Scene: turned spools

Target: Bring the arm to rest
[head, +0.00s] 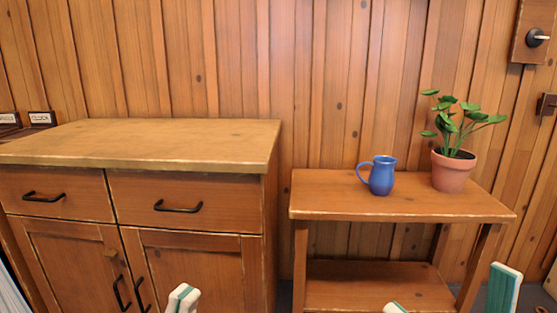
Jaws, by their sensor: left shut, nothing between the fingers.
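My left gripper (183,298) shows at the bottom edge, left of centre, in front of the wooden cabinet. Its white and teal fingertips are together, with nothing between them. My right gripper (450,290) shows at the bottom right as two white and teal fingertips set wide apart, with nothing seen between them. Only the tips of both grippers are in view; the arms are below the picture.
A wooden cabinet (150,135) with a bare top stands at left. A side table (325,195) at right bears a blue jug (381,177) and a potted plant (453,172). Small labelled signs (40,118) show at far left. A plank wall (330,80) is behind.

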